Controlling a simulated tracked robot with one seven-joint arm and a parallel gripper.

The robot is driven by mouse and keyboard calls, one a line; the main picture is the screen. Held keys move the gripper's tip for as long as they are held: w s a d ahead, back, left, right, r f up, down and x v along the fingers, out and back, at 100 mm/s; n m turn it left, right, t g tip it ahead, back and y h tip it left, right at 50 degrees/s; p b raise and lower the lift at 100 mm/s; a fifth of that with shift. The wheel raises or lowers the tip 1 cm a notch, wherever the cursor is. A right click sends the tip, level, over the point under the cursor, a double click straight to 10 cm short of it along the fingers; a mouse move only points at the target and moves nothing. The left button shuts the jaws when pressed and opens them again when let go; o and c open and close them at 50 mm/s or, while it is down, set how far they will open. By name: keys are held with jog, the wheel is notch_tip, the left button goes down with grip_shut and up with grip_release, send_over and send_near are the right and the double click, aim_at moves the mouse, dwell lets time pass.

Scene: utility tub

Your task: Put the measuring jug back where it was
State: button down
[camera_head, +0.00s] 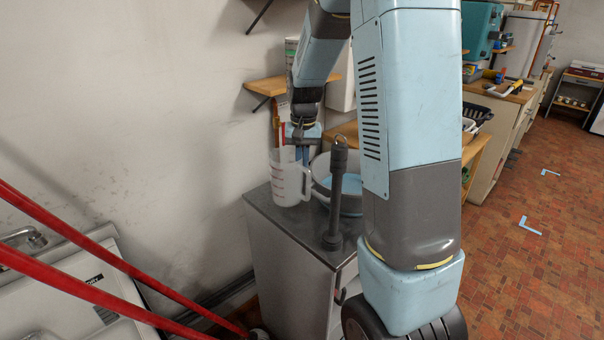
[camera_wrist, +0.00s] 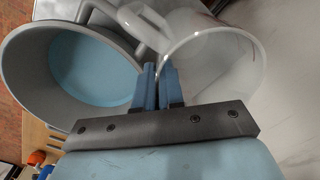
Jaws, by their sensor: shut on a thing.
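The measuring jug (camera_head: 287,184) is clear white plastic with red marks. It is upright at the back left of the grey cabinet top (camera_head: 290,228); I cannot tell whether its base touches the top. My gripper (camera_head: 303,155) comes down from above and is shut on the jug's rim. In the wrist view the blue fingers (camera_wrist: 158,88) close on the near left edge of the jug (camera_wrist: 215,62), with its handle (camera_wrist: 143,22) at the upper left. The jug's contents are not clear.
A grey basin with a blue inside (camera_wrist: 25,70) stands close to the jug; it also shows in the head view (camera_head: 352,206). A dark grey upright post (camera_head: 337,195) stands at the cabinet's front. A wooden shelf (camera_head: 268,86) juts from the wall behind.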

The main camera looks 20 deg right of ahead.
aim_at(302, 173)
jog(key=shift+f, duration=2.35)
jog(key=c, duration=1.2)
grip_release()
jog(key=shift+c, duration=0.2)
